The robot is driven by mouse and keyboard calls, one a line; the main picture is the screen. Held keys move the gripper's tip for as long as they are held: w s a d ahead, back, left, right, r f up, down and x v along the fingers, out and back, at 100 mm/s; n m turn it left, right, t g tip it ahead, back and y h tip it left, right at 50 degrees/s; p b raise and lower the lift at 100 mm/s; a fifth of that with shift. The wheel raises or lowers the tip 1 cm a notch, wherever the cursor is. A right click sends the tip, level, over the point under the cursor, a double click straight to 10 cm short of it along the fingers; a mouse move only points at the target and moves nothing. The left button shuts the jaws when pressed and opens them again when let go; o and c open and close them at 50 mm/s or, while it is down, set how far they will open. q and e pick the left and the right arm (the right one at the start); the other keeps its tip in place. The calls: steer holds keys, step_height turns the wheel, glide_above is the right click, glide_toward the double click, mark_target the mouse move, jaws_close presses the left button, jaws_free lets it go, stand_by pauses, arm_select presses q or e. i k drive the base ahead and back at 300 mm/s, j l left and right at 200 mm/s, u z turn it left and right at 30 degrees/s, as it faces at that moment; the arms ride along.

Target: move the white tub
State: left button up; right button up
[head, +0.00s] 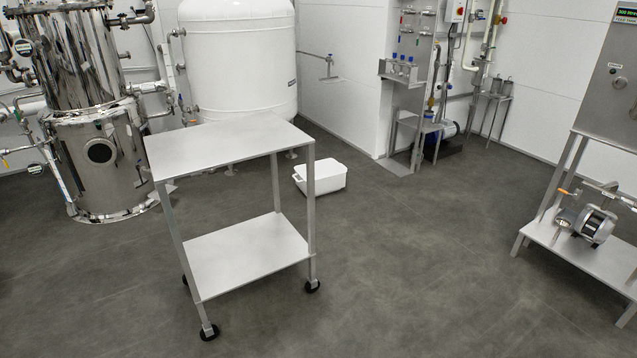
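The white tub (326,180) sits on the dark grey floor in the head view, a little right of the middle and behind the steel cart. It looks like a low rectangular tub with rounded edges. A cart leg partly covers it. Neither of my grippers shows in this view.
A two-shelf steel cart (228,146) on black casters stands in front and left of the tub. A large white tank (238,60) and a shiny steel vessel (98,150) stand behind. A steel bench (570,245) with a pump is at right. Floor right of the cart is clear.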

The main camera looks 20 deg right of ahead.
mark_target(329, 174)
steer(key=i+l+z, duration=0.5)
steer(key=i, duration=0.2)
steer(key=i+l+z, duration=0.25)
steer(key=i+z, duration=0.25)
steer(key=i, duration=0.25)
steer(key=i+j+z, duration=0.1)
steer(key=i+z, duration=0.4)
steer(key=i, duration=0.25)
steer(key=i+l, duration=0.1)
steer(key=i, duration=0.55)
steer(key=i+u, duration=0.15)
steer(key=i, duration=0.45)
steer(key=i+l, duration=0.2)
steer(key=i, duration=0.45)
steer(key=i+j+u, duration=0.1)
steer(key=i+u, duration=0.85)
steer(key=i+l+u, duration=0.45)
steer(key=i, duration=0.15)
steer(key=i+l+u, duration=0.35)
steer(key=i+u, duration=0.15)
